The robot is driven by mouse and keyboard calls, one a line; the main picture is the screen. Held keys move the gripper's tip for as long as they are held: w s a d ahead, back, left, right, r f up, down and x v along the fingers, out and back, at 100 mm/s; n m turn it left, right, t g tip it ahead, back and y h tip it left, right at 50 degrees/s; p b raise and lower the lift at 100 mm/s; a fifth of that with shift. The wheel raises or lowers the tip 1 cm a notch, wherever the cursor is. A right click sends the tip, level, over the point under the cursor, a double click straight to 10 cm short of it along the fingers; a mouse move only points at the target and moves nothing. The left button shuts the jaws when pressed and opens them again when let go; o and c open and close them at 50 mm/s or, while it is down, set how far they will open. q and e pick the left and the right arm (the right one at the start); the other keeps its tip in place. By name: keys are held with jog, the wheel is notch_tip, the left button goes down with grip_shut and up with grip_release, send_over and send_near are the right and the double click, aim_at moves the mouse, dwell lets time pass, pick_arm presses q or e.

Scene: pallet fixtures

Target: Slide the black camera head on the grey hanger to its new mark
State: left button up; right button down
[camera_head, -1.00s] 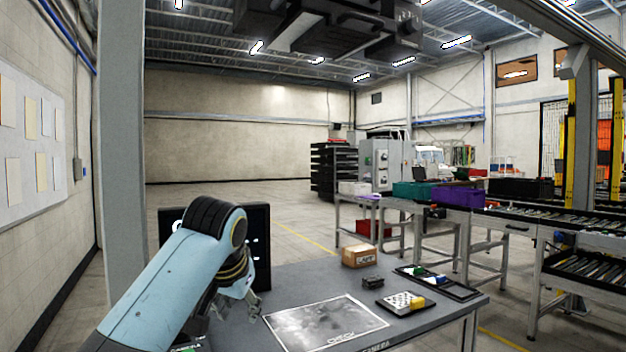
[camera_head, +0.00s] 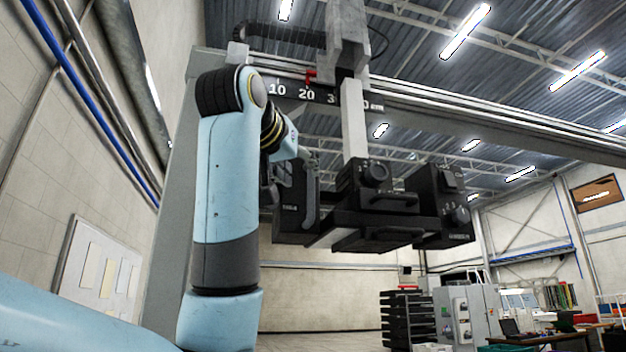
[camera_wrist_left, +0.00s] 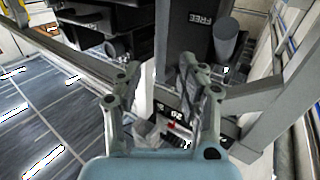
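The black camera head (camera_head: 390,205), a boxy unit with knobs, hangs overhead on the grey hanger (camera_head: 354,115) from a rail. A dark scale strip (camera_head: 290,92) on the rail reads 10, 20 and on; the hanger covers part of it. A red pointer (camera_head: 311,76) stands just right of 20. My left gripper (camera_wrist_left: 155,78) is open, its two fingers spread apart in the left wrist view. My right gripper is not in view.
The long rail (camera_head: 480,117) crosses overhead, with a grey post (camera_head: 172,225) behind my left arm. Black shelves (camera_head: 407,320) stand far behind.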

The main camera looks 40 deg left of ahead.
aim_at(310, 183)
pick_arm(q)
jog(key=p+x, duration=0.2)
jog(key=x, duration=0.4)
jog(key=shift+w+a, duration=0.15)
jog(key=shift+w+a+p, duration=0.1)
jog(key=shift+w+p, duration=0.2)
jog(key=shift+w, duration=0.4)
grip_shut()
jog(key=shift+w+f, duration=0.15)
